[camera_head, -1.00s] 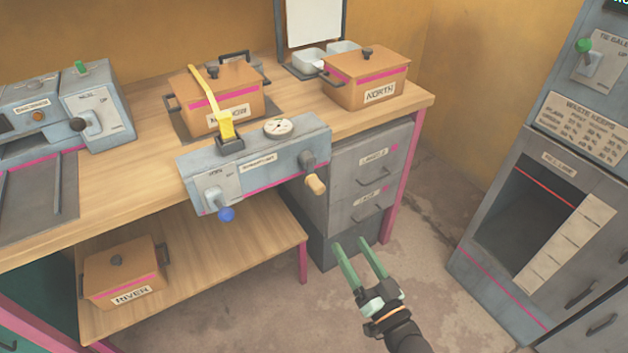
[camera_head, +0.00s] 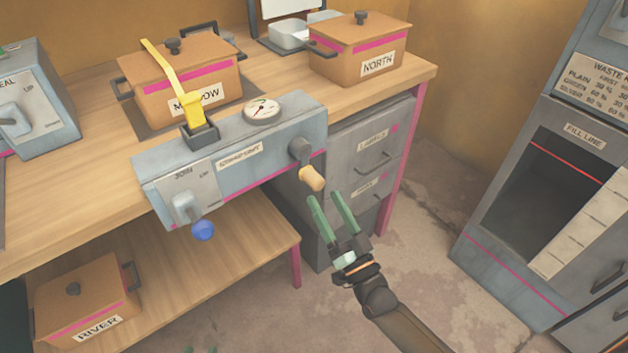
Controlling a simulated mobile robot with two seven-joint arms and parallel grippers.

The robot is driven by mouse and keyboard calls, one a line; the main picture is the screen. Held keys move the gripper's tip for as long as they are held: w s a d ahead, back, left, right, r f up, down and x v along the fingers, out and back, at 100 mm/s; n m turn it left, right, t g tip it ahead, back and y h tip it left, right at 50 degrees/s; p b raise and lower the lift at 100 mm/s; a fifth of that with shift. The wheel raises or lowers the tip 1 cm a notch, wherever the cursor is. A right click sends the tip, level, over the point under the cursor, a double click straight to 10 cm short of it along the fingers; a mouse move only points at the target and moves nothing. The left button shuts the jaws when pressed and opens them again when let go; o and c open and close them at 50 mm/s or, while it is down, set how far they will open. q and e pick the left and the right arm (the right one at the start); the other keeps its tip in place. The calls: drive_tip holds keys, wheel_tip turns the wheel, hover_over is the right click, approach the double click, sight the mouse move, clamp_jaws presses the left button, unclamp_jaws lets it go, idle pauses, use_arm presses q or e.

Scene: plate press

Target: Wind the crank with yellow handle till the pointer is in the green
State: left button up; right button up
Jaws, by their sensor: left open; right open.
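The crank (camera_head: 300,152) sits at the right end of the front of the grey-blue press (camera_head: 240,155). Its pale yellow handle (camera_head: 312,179) points down and toward me. A round white dial (camera_head: 263,110) with a dark pointer lies on top of the press; its colour zones are too small to read. My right gripper (camera_head: 325,196) is open and empty, its green fingertips just below the yellow handle in the picture, with no clear contact. Only the green fingertips of my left gripper (camera_head: 201,350) show at the bottom edge, apart with nothing visible between them.
A switch panel (camera_head: 187,195) and a blue knob (camera_head: 203,230) are at the press's left end. Orange pots stand behind, and another (camera_head: 88,300) is on the lower shelf. A drawer cabinet (camera_head: 365,150) stands right of the crank.

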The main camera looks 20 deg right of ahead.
sight(319, 190)
drive_tip(key=x, duration=0.4)
drive_tip(key=shift+w+a+r, duration=0.1)
drive_tip(key=shift+w+r, duration=0.05)
drive_tip(key=shift+w, duration=0.2)
use_arm(q)
drive_tip(key=shift+w+r+t, duration=0.6)
drive_tip(key=shift+w+r, duration=0.45)
drive_tip(key=shift+r, duration=0.2)
use_arm(e)
drive_tip(key=shift+w+a+r, duration=0.15)
drive_tip(key=shift+w+r, duration=0.1)
drive_tip(key=shift+w, duration=0.4)
use_arm(q)
drive_tip(key=shift+a, duration=0.1)
use_arm(e)
clamp_jaws()
